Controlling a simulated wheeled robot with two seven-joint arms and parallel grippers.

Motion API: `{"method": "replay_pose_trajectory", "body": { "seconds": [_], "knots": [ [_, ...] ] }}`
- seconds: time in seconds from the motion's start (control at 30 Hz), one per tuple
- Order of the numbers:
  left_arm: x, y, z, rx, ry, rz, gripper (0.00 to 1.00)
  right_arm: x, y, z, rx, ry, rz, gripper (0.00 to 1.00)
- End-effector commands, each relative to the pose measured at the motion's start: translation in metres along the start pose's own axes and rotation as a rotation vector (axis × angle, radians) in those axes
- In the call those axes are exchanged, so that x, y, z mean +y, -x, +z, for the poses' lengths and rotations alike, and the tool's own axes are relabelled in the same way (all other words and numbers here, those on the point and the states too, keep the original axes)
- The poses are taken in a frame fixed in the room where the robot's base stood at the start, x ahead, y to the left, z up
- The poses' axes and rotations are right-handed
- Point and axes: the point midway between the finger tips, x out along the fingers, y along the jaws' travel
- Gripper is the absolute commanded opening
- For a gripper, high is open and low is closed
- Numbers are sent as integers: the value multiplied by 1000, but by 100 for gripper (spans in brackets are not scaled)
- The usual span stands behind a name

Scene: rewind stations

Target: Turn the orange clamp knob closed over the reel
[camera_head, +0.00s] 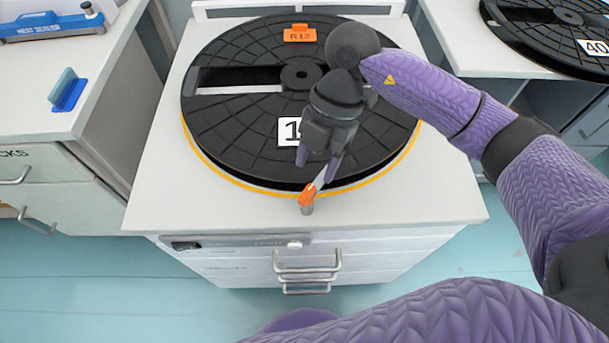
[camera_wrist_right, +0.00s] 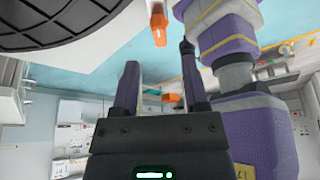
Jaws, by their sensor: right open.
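The black reel (camera_head: 235,135) lies flat on the white station top (camera_head: 430,195), with a yellow-orange rim under its edge. The orange clamp knob (camera_head: 307,194) sits on a short grey post at the reel's front edge. The knob also shows in the right wrist view (camera_wrist_right: 158,25), just beyond the fingertips and in line with the gap between them. My right gripper (camera_head: 318,168) is open and points down, just above and behind the knob. Nothing shows between its fingertips (camera_wrist_right: 158,58). Whether a finger touches the knob cannot be told. My left gripper is out of view.
An orange R12 tag (camera_head: 300,33) stands at the reel's back. A left counter (camera_head: 110,45) carries a blue holder (camera_head: 68,90). Another black reel (camera_head: 560,35) lies on the right station. The station top's front corners are clear. Drawer handles (camera_head: 307,262) stick out below.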

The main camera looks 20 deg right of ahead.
Motion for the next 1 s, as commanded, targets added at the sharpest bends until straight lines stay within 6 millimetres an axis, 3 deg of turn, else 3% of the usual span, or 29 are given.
{"method": "replay_pose_trajectory", "body": {
  "seconds": [0.03,0.2,0.57,0.83,1.0],
  "knots": [
    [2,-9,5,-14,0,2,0,0,-18,2,5,1,-4,57],
    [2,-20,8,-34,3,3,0,0,-49,1,3,0,-2,57],
    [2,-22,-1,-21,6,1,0,0,-57,0,1,0,1,57],
    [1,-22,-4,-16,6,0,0,0,-57,0,1,0,1,2],
    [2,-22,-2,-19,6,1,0,0,-57,0,1,0,1,0]
  ]
}}
